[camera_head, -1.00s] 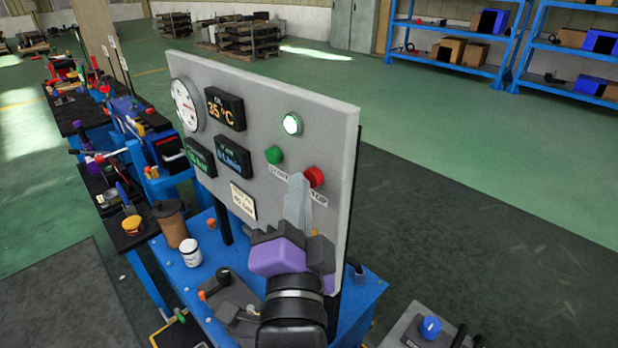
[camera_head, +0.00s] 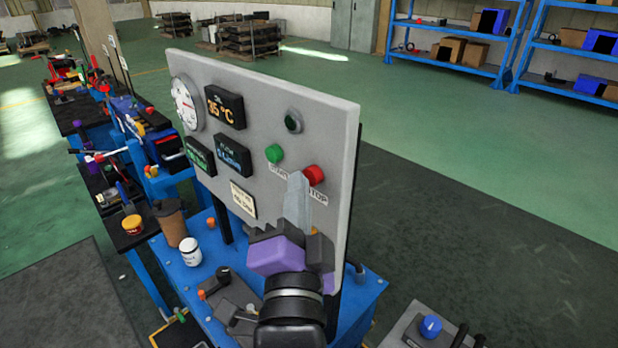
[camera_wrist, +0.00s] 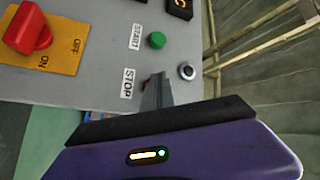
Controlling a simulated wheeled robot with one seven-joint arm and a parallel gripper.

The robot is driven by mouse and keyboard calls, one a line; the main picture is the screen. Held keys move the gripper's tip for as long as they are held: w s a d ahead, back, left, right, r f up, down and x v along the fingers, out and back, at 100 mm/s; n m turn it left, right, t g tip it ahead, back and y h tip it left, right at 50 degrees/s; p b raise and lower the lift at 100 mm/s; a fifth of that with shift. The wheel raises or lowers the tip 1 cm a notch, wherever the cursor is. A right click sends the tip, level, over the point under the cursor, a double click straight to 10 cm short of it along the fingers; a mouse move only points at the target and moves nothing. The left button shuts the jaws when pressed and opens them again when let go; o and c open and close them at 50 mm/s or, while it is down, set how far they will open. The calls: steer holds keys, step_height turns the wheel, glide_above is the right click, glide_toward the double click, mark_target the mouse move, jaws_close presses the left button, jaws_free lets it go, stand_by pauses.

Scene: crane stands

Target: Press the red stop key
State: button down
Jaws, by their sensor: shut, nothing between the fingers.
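The red stop key (camera_head: 314,175) sticks out of the grey panel (camera_head: 330,125), above its STOP label (camera_head: 318,197). My gripper (camera_head: 297,178) is shut and empty, its fingertips just left of the red key in the head view. I cannot tell whether they touch it. The green start key (camera_head: 274,154) sits to the upper left. The round lamp (camera_head: 293,121) above is dark.
A red rotary switch (camera_wrist: 28,30) on a yellow ON/OFF plate shows in the wrist view. A gauge (camera_head: 185,103) and dark displays (camera_head: 225,107) fill the panel's left. A brown cup (camera_head: 170,222) and white jar (camera_head: 190,252) stand on the blue bench below.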

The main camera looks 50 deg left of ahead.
steer(key=shift+s, duration=0.6)
steer(key=s+b, duration=0.2)
steer(key=s, duration=0.1)
steer(key=s+b, duration=0.1)
steer(key=s, duration=0.1)
steer(key=shift+d, duration=0.35)
stand_by(0.7)
